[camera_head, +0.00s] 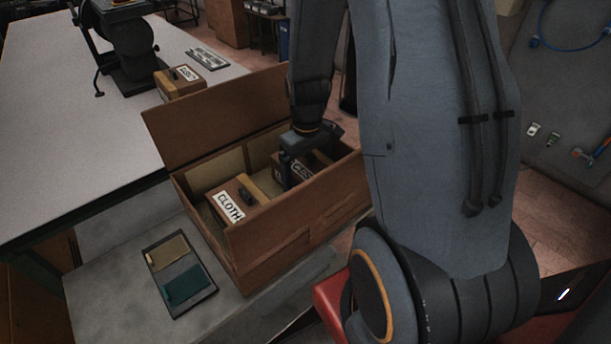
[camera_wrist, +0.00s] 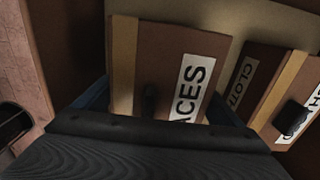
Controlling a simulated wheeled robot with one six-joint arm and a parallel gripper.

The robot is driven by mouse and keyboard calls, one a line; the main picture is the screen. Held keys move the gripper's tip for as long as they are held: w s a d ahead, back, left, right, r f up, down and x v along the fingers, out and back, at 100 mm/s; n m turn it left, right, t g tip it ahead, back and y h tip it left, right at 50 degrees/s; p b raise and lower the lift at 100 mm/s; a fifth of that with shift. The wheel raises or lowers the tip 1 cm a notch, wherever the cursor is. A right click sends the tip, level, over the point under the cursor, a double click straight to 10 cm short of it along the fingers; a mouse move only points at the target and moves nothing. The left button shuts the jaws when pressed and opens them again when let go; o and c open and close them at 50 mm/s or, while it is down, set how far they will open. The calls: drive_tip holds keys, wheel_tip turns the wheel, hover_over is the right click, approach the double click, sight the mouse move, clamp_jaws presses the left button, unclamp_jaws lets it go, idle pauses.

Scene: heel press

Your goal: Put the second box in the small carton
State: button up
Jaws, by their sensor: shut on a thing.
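The small carton (camera_head: 290,240) is brown and stands open, with its flap (camera_head: 210,115) raised along the back left. Inside it, a brown box with a tan band and a label reading CLOTH (camera_head: 239,196) sits at the left; it also shows at the right of the wrist view (camera_wrist: 270,85). My gripper (camera_head: 292,172) reaches down into the right part of the carton and is shut on another brown box, its label partly reading ACES (camera_wrist: 205,60). In the head view my gripper partly hides this box. I cannot tell whether its underside touches the carton floor.
A similar labelled box (camera_head: 181,84) stands on the grey table (camera_head: 60,130), near a dark machine (camera_head: 130,50) and a flat sign (camera_head: 207,59). A dark tray (camera_head: 200,305) with a tan and a green piece lies left of the carton. The table's near part is clear.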

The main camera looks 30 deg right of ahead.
sight(305, 164)
drive_tip(key=shift+f, duration=0.5)
drive_tip(key=shift+f, duration=0.25)
drive_tip(key=o, duration=1.2)
drive_tip(key=shift+r, duration=0.15)
wheel_tip(305, 164, up, 12)
drive_tip(key=shift+f+b, duration=0.1)
drive_tip(key=shift+b, duration=0.9)
drive_tip(key=shift+s+a, duration=0.15)
drive_tip(key=shift+a, duration=0.2)
drive_tip(key=s+a, duration=0.2)
drive_tip(key=a, duration=0.1)
drive_tip(key=s+a+m, duration=0.1)
drive_tip(key=s+a, duration=0.2)
drive_tip(key=s+a+f+m+t, duration=0.1)
drive_tip(key=s+a, duration=0.2)
drive_tip(key=shift+a, duration=0.35)
